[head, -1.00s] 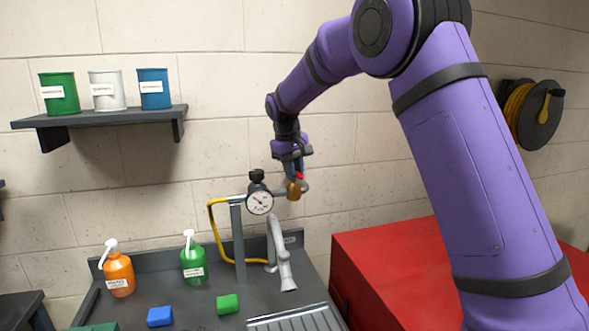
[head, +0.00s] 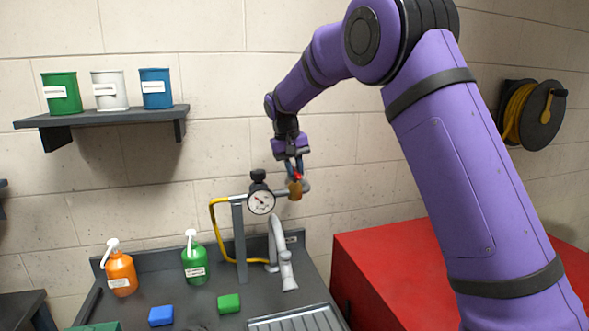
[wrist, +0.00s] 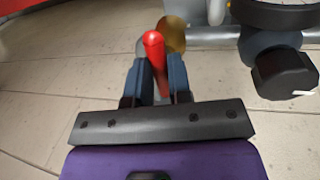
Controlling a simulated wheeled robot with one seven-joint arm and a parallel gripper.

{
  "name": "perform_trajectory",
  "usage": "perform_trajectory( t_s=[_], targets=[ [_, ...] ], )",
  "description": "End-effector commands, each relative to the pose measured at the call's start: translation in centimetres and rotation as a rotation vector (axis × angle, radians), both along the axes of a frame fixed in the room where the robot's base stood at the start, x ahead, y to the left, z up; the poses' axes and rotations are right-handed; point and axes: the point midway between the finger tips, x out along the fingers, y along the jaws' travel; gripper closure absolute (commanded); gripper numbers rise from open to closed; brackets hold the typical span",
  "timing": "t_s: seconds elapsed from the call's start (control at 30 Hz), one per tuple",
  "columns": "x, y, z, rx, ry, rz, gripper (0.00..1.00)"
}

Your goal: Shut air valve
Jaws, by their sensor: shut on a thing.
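The air valve has a brass body (head: 295,191) on the end of a grey pipe, just right of a round gauge. Its red lever (head: 298,176) stands up from the body. My gripper (head: 295,167) reaches down from above and is shut on the lever. In the wrist view the red lever (wrist: 154,55) lies between the two blue-grey fingers of my gripper (wrist: 160,75), with its tip towards the camera. The brass body (wrist: 173,35) shows behind it. The fingers partly hide the lever, so its exact angle to the pipe is hard to tell.
The gauge (head: 262,202) with a black knob (head: 258,176) sits close left of the valve on a post. A grey faucet (head: 279,240) and yellow hose (head: 216,222) are below. An orange bottle (head: 121,274) and green bottle (head: 194,262) stand left. A red cabinet (head: 390,262) is right.

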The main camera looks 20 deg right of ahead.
Motion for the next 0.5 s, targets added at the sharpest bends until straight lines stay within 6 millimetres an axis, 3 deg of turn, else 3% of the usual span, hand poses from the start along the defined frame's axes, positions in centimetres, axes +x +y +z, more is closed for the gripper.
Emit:
perform_trajectory(
  t_s=[0.17,0.2,0.3,0.5],
  targets=[
    [0.03,0.01,0.09,0.001,-0.002,-0.001,1.00],
    [0.03,0.01,0.09,0.001,-0.002,-0.001,0.74],
    [0.02,0.00,0.07,0.001,-0.002,-0.001,0.56],
    [0.01,0.00,0.04,0.000,-0.001,0.000,0.56]
  ],
)
